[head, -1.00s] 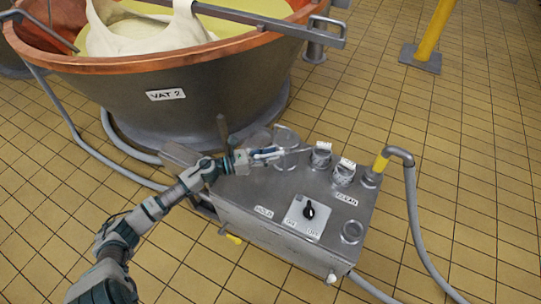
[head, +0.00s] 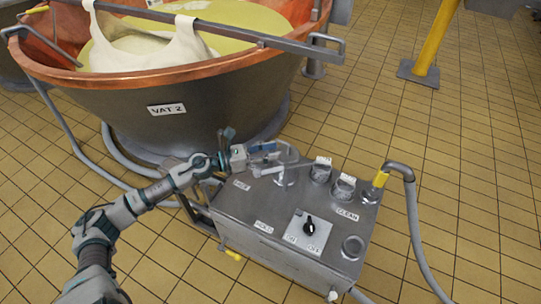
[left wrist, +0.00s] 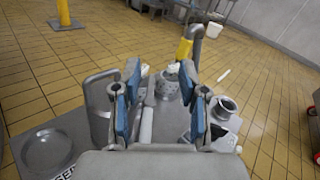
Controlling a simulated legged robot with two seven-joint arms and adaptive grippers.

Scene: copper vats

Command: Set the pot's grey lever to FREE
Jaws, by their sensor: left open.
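The pot seems to be the low steel unit (head: 270,210) in front of the vat. A light grey bar, which looks like the lever (head: 292,168), is on its top near the left gripper. My left gripper (head: 272,152) is open just above the unit's far left part. In the left wrist view the gripper (left wrist: 163,85) shows both blue-padded fingers apart, with the grey bar (left wrist: 147,122) between them, nearer the left finger. I cannot tell whether they touch. A small label (head: 242,186) near it is too small to read. My right gripper is not in view.
A black knob (head: 310,228), two capped ports (head: 321,170) and a hose with a yellow collar (head: 382,177) are on the unit. A curved grey handle (left wrist: 100,110) stands beside the left finger. The copper-rimmed vat (head: 190,90) is behind. Tiled floor is clear at right.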

